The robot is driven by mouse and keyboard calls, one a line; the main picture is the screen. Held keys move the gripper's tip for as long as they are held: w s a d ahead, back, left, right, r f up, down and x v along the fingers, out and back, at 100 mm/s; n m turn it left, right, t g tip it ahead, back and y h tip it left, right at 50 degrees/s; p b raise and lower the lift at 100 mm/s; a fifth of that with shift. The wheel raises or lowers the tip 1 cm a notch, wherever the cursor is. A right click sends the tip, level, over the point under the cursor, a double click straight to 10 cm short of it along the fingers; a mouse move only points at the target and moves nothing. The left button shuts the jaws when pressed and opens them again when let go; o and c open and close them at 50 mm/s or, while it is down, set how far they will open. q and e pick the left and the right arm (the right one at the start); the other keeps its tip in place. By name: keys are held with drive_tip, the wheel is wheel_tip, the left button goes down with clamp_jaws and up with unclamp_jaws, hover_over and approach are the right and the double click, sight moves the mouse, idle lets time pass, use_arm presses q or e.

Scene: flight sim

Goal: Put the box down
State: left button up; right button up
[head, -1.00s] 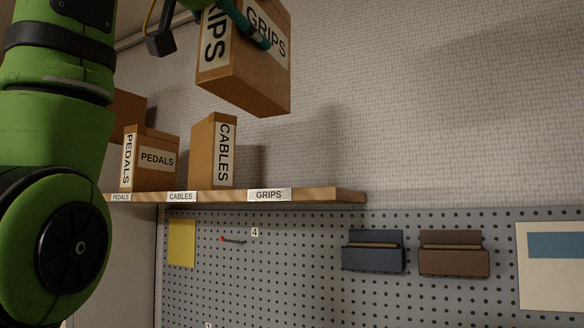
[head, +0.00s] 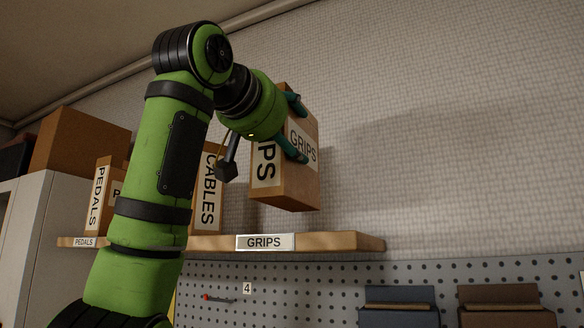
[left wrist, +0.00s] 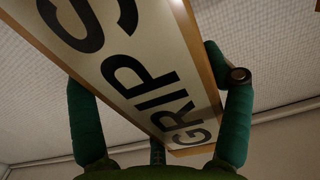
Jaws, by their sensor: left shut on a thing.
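The cardboard box labelled GRIPS (head: 284,196) is in the head view, held in the air above the right part of the wooden shelf (head: 340,242). A gap shows between its bottom and the shelf, above the GRIPS tag (head: 265,242). My left gripper (head: 298,128) is shut on the box, its teal fingers on the box's upper part. In the left wrist view the box's GRIPS label (left wrist: 140,75) fills the space between the fingers. The box looks slightly tilted in the head view. My right gripper is not in view.
The CABLES box (head: 207,205) stands on the shelf left of the held box, partly behind my arm. The PEDALS box (head: 98,195) stands further left. A pegboard (head: 330,285) with two holders hangs below. The shelf's right end is bare.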

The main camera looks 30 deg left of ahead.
sight(290, 203)
use_arm(q)
drive_tip(key=w, duration=0.1)
drive_tip(key=w+f, duration=0.1)
drive_tip(key=shift+w+a+f, duration=0.2)
drive_tip(key=shift+w+a, duration=0.1)
drive_tip(key=shift+a, duration=0.1)
drive_tip(key=shift+s+d+f, duration=0.4)
drive_tip(key=shift+s+f, duration=0.25)
drive_tip(key=shift+s, duration=0.1)
drive_tip(key=shift+s+d+f, duration=0.1)
drive_tip(key=shift+f, duration=0.6)
drive_tip(key=shift+w+a+f, duration=0.3)
drive_tip(key=shift+w+f, duration=0.1)
drive_tip(key=shift+w, duration=0.1)
drive_tip(key=shift+s, duration=0.1)
drive_tip(key=shift+s+d+f, duration=0.15)
drive_tip(key=shift+s+d, duration=0.05)
drive_tip(key=shift+s, duration=0.05)
drive_tip(key=o, duration=1.4)
drive_tip(key=shift+o, duration=0.2)
drive_tip(key=shift+w, duration=0.2)
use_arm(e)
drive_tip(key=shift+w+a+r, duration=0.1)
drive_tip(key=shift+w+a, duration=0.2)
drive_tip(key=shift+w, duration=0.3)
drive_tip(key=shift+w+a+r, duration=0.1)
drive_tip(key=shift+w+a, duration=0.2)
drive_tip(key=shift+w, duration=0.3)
